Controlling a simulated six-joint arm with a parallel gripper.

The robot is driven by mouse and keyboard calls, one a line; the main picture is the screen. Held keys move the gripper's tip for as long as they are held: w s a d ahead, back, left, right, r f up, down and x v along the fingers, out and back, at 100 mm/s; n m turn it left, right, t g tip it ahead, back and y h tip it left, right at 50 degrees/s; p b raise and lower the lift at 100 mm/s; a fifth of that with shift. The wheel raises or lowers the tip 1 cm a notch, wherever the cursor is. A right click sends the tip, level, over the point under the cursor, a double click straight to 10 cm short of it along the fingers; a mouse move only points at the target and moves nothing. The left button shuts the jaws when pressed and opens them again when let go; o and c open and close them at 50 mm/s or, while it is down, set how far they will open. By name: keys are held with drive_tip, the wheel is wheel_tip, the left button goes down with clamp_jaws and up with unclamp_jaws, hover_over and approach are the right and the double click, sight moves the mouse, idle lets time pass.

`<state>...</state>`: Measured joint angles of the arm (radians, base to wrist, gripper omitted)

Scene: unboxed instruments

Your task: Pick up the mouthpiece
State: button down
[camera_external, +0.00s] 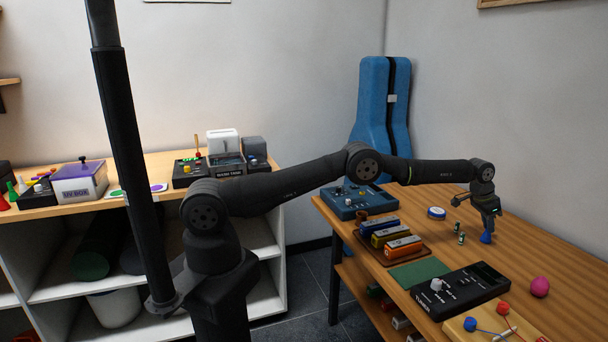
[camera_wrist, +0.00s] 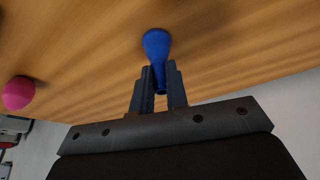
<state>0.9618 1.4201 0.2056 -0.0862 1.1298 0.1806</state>
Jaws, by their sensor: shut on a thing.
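The blue mouthpiece (camera_wrist: 156,46) is between the two fingers of my gripper (camera_wrist: 158,92) in the wrist view. Its wide rounded end points away from the gripper and its narrow stem lies between the fingers. In the external view the blue mouthpiece (camera_external: 486,238) shows just under my gripper (camera_external: 489,222), over the right part of the wooden table. My gripper is shut on it. I cannot tell whether the mouthpiece still touches the table.
A pink egg-shaped thing (camera_external: 540,287) lies nearer the front. Bare table lies right.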

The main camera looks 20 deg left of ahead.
drive_tip(key=shift+r, duration=0.4)
wheel_tip(320, 180, up, 3)
drive_tip(key=shift+r, duration=0.2)
drive_tip(key=s+r, duration=0.6)
drive_tip(key=s, duration=0.5)
drive_tip(key=shift+s+d+r, duration=0.35)
drive_tip(key=shift+d, duration=0.05)
